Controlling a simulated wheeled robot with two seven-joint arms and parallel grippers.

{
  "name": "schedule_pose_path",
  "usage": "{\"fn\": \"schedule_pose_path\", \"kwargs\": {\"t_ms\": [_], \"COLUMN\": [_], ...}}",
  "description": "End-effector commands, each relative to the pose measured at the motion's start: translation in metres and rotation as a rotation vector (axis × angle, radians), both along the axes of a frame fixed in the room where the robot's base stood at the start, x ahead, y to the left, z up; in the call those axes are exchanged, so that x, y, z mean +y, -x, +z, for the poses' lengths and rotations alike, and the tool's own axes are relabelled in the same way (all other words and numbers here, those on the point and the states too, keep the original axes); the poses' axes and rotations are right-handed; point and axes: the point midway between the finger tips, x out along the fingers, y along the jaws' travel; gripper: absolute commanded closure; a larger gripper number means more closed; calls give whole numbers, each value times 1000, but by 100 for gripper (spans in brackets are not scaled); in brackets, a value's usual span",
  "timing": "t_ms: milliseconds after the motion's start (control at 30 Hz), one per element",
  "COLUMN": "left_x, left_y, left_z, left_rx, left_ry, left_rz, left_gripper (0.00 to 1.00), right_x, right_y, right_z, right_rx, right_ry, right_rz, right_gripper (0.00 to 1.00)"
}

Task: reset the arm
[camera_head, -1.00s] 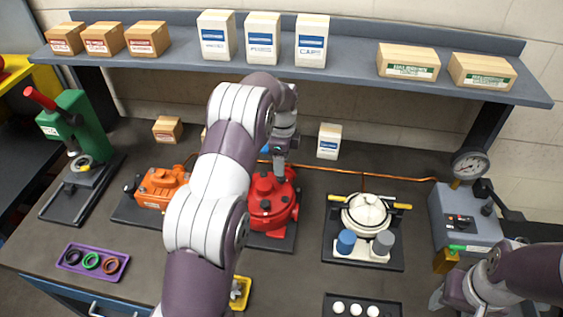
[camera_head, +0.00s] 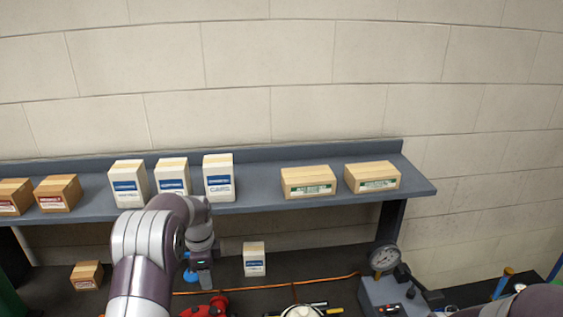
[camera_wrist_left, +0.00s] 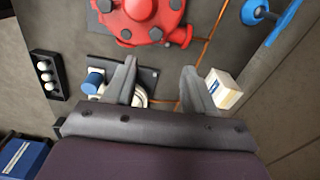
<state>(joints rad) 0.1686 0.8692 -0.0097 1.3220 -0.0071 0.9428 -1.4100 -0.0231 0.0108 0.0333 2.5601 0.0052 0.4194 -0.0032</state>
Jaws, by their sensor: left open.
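My left arm comes in from the lower left of the head view, with the left gripper (camera_head: 204,278) pointing down over the bench. In the left wrist view its two fingers (camera_wrist_left: 158,85) are spread apart with nothing between them. The red motor (camera_wrist_left: 140,18) lies beyond the fingers there, and its top shows at the bottom edge of the head view (camera_head: 207,306). A white unit (camera_wrist_left: 138,97) with a blue cylinder (camera_wrist_left: 92,82) is partly hidden by a finger. My right arm shows only as a piece at the lower right; its gripper is out of frame.
A shelf (camera_head: 262,198) holds white boxes (camera_head: 219,178) and tan boxes (camera_head: 308,182) behind the left arm. A small white box (camera_head: 254,259) and a brown box (camera_head: 87,275) stand on the bench. A gauge (camera_head: 384,258) stands at right.

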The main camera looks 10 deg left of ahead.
Motion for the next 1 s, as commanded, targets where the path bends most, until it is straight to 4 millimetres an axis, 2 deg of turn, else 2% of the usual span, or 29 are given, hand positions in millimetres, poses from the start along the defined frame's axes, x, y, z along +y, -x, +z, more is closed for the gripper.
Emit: {"fn": "schedule_pose_path", "kwargs": {"t_ms": [67,167,267,367,400,500,533,600,700,1000], "left_x": [-1,-11,-33,-56,-65,-81,-84,-89,-92,-92], "left_y": [4,41,95,161,188,248,259,271,266,266], "left_z": [-11,-34,-49,-61,-67,-78,-79,-79,-73,-73], "left_rx": [-10,12,3,-12,-19,-36,-42,-61,-96,-96], "left_ry": [3,10,17,29,36,51,56,71,98,98], "left_rz": [179,527,872,1139,1212,1278,1265,1243,1224,1223], "left_gripper": [45,45,45,45,45,45,45,45,45,45], "right_x": [0,0,0,0,0,0,0,0,0,0], "right_y": [0,0,0,0,0,0,0,0,0,0], "right_z": [0,-8,-35,-66,-78,-106,-111,-119,-124,-123], "right_rx": [0,-1,0,0,0,1,1,0,0,0], "right_ry": [0,0,0,0,0,0,0,0,0,0], "right_rz": [0,0,0,0,0,0,0,0,0,0], "right_gripper": [45,45,45,45,45,45,45,45,45,45]}}
